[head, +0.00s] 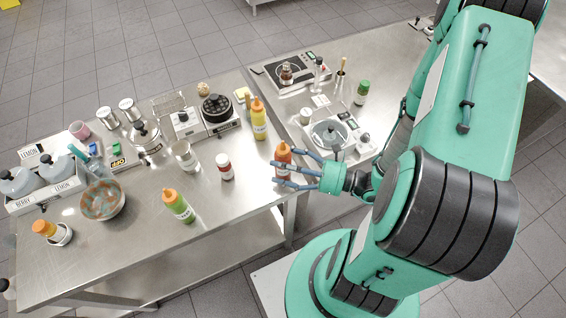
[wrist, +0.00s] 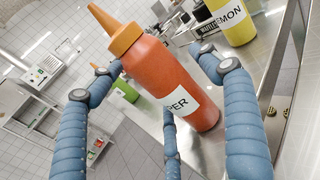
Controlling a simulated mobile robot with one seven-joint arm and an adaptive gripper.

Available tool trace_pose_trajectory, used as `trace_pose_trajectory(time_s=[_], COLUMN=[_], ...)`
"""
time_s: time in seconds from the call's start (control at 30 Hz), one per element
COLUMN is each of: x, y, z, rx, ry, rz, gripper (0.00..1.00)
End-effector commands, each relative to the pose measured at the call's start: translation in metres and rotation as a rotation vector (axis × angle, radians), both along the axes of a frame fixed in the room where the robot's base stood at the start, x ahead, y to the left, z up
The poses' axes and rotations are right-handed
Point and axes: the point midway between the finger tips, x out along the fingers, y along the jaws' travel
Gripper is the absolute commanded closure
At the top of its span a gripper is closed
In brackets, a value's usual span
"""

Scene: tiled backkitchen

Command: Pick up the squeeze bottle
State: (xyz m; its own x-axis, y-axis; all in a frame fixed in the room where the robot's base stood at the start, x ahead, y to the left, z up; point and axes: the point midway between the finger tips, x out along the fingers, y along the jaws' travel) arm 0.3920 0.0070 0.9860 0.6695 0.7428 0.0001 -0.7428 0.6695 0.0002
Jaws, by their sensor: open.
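An orange-red squeeze bottle (head: 283,158) with an orange pointed cap stands near the right edge of the left steel table. It fills the middle of the wrist view (wrist: 165,78), tilted in the picture, with a white label ending in "PER". My gripper (head: 280,172) has its blue fingers spread around the bottle. In the wrist view, one finger of my gripper (wrist: 155,82) is on each side and a third shows low in the middle. The fingers are open; whether any fingertip touches the bottle I cannot tell.
A yellow squeeze bottle (head: 258,118) stands behind, and a green one (head: 178,206) stands to the left.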

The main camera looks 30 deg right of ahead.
Motion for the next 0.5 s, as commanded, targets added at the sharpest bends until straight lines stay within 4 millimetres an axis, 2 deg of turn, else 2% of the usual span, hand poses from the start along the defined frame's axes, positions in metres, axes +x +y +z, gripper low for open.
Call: trace_pose_trajectory(time_s=[0.33, 0.5], x=[-0.0001, -0.0001], y=[-0.0001, -0.0001], z=[-0.0001, -0.0001], rx=[0.0, 0.0], ry=[0.0, 0.0], rz=[0.0, 0.0], gripper=[0.25, 0.59])
